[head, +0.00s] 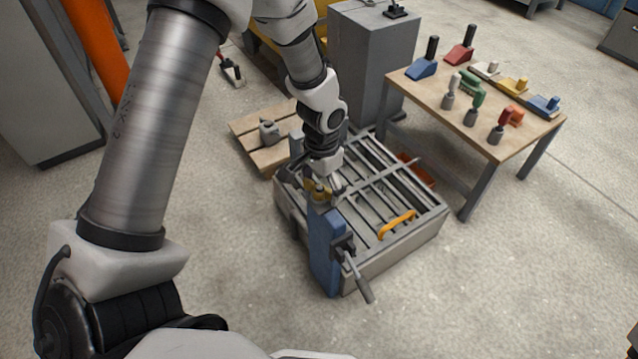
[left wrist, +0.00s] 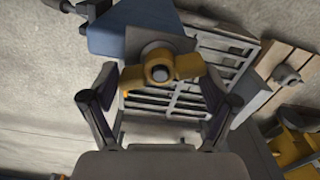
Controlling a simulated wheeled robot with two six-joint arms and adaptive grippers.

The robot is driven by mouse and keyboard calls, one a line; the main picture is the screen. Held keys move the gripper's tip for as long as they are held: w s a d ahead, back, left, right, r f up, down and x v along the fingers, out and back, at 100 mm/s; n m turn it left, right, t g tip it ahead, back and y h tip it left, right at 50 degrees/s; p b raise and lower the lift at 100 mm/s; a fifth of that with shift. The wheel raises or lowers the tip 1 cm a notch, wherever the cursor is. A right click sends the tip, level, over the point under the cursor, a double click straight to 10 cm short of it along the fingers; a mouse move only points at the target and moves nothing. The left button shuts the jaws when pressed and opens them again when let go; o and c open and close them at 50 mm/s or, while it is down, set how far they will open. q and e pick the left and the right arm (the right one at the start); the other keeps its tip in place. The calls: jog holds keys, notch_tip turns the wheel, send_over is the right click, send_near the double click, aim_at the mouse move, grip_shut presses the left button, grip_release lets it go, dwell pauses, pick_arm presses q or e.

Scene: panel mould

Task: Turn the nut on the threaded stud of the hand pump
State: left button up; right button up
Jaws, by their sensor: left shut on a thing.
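The hand pump (head: 325,240) is a blue upright body at the near left corner of the panel mould, with a grey lever handle (head: 358,277) sticking out toward the front. A brass-yellow winged nut (left wrist: 185,67) sits on the threaded stud (left wrist: 159,73) on top of the pump. The nut also shows small in the head view (head: 318,194), partly under my gripper. My left gripper (left wrist: 160,85) points down over the stud, its two fingers on either side of the nut and shut on its wings. My right gripper is in neither view.
The panel mould (head: 395,255) is a grey frame with bars and an orange handle (head: 397,225). A wooden pallet (head: 250,130) lies behind it. A grey cabinet (head: 372,60) and a workbench (head: 440,92) with several coloured tools stand behind and right. The floor in front is clear.

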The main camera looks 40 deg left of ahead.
aim_at(321, 187)
pick_arm(q)
jog(key=shift+s+f, duration=0.2)
jog(key=n, duration=0.3)
jog(key=shift+n, duration=0.3)
jog(key=o, duration=1)
jog(key=shift+o, duration=0.2)
jog(key=shift+w, duration=0.1)
jog(key=shift+r, duration=0.1)
jog(key=shift+r, duration=0.2)
notch_tip(321, 187, up, 12)
jog(key=shift+f, duration=0.25)
